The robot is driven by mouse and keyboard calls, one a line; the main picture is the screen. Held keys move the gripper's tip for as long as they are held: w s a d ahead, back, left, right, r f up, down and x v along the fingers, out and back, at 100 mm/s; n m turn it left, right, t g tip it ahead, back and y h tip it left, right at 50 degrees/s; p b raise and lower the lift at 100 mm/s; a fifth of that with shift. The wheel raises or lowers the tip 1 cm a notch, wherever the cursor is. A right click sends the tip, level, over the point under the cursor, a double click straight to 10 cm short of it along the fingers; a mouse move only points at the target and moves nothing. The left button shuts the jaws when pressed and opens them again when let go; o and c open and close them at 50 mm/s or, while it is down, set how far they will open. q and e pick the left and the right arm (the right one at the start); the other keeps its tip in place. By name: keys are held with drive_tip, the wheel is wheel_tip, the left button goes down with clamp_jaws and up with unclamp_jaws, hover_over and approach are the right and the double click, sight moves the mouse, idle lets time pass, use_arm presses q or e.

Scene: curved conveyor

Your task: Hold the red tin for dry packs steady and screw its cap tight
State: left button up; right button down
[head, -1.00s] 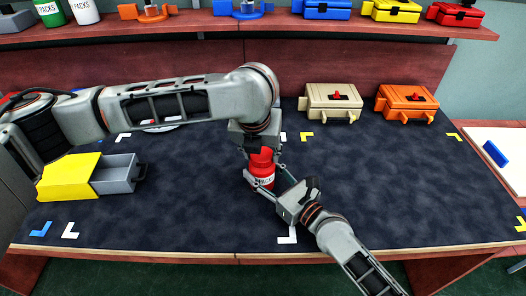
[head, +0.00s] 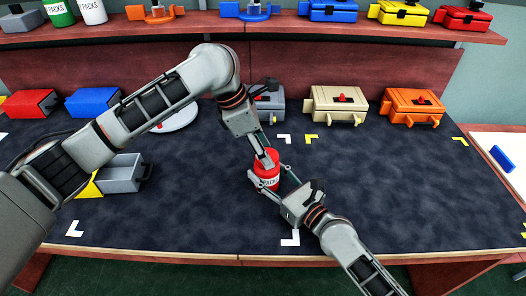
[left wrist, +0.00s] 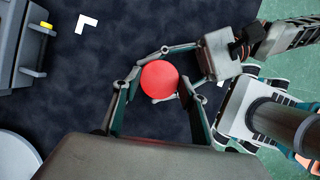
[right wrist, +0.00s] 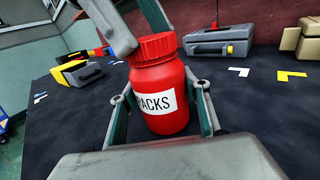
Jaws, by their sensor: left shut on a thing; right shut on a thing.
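The red tin (head: 266,185) stands upright on the dark mat, its white label partly hidden by the right gripper. It also shows in the right wrist view (right wrist: 165,82), with its red ribbed cap (right wrist: 157,46) on top. My right gripper (head: 272,183) is shut on the tin's body, with a finger on each side. My left gripper (head: 265,157) comes down from above and is shut on the cap. In the left wrist view the round cap (left wrist: 159,80) lies between the left fingers. I cannot tell how tight the cap sits.
A grey drawer box (head: 120,172) is left of the tin. A beige case (head: 338,108) and an orange case (head: 410,108) stand at the back right. A white round plate (head: 172,117) lies behind my left arm. The mat to the right is clear.

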use_arm(q)
drive_tip(key=shift+s+m+g, duration=0.1)
drive_tip(key=shift+m+g, duration=0.2)
drive_tip(key=shift+m, duration=0.3)
drive_tip(key=shift+c, duration=0.2)
drive_tip(key=shift+a+f, duration=0.25)
drive_tip(key=o, duration=0.7)
drive_tip(key=shift+r, duration=0.1)
drive_tip(key=shift+r, duration=2.2)
drive_tip(key=shift+c, duration=0.4)
